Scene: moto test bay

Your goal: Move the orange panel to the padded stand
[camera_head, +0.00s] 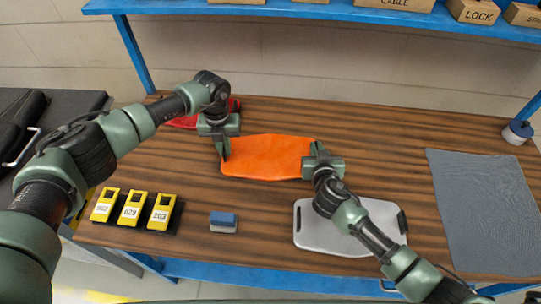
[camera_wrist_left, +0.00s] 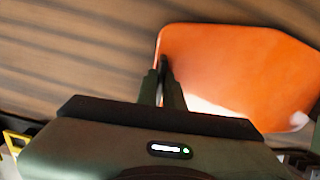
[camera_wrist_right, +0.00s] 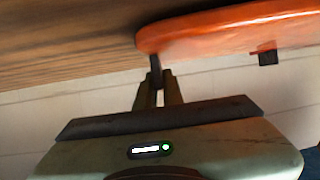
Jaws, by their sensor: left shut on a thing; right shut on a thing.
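The orange panel (camera_head: 265,158) is held between my two grippers over the back middle of the wooden table. My left gripper (camera_head: 224,150) is shut on its left edge, and my right gripper (camera_head: 311,161) is shut on its right edge. The orange panel also shows in the left wrist view (camera_wrist_left: 235,65) and in the right wrist view (camera_wrist_right: 235,32), where a small dark piece sticks out from it. A silver rounded plate (camera_head: 310,234) with dark pads at its sides lies at the front, partly behind my right arm. I cannot tell whether it is the padded stand.
A grey mat (camera_head: 483,210) covers the table's right end. Yellow devices (camera_head: 131,207) stand at the front left, with a blue-grey block (camera_head: 223,222) beside them. A red object (camera_head: 185,122) lies behind my left gripper. A blue shelf (camera_head: 330,13) with boxes hangs above.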

